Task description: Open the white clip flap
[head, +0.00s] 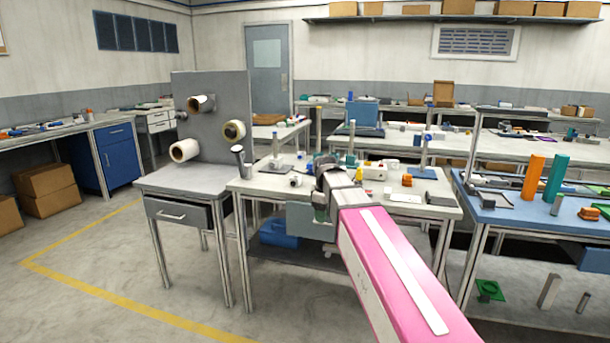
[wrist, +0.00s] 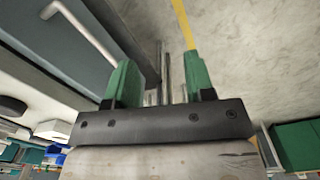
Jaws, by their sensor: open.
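I cannot make out a white clip flap for certain in either view. In the head view, an upright grey panel (head: 212,88) stands on a small grey table at left. It carries reels on pegs: a pale reel with a brown core (head: 200,104), a dark-rimmed one (head: 234,131) and a white roll (head: 184,150). My gripper (wrist: 160,76) has two green fingers spread apart with nothing between them. In the head view it is mostly hidden by my pink arm, right of the panel and near the middle workbench.
The grey drawer (head: 178,213) under the small table has a bar handle, which also shows in the wrist view (wrist: 82,28). The cluttered middle workbench (head: 262,186) stands beside it. A blue-topped bench (head: 490,207) is at right. Floor (head: 90,285) at front left is clear.

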